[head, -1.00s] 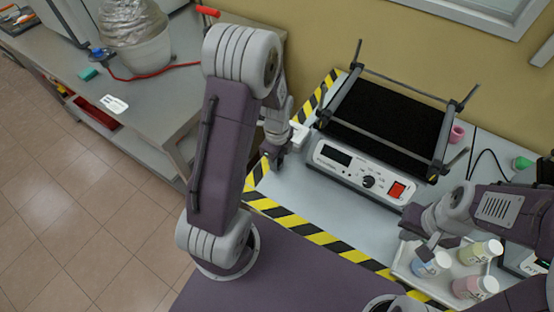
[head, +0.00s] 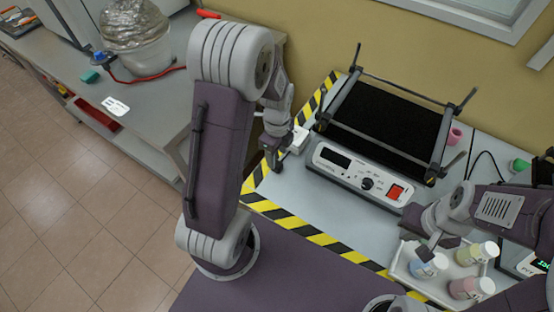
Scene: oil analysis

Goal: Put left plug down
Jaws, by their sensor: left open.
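My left gripper (head: 273,158) is open, low at the left end of the shaker's table. A small white block (head: 299,139) is just right of its fingers; I cannot tell whether they touch or whether it is a plug. A pink plug-like piece (head: 455,136) stands on the table right of the black-topped shaker (head: 358,170). A green plug-like piece (head: 520,165) is farther right. Both are away from my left gripper. My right gripper (head: 438,246) is by the blue bottle (head: 430,265); its fingers are too small to read.
A white tray (head: 402,262) holds the blue, yellow (head: 477,254) and pink (head: 472,288) bottles at the front right. Yellow-black tape (head: 300,229) edges the table. A side bench (head: 150,108) with a foil-covered vessel (head: 135,37) stands at the left. Bare table lies before the shaker.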

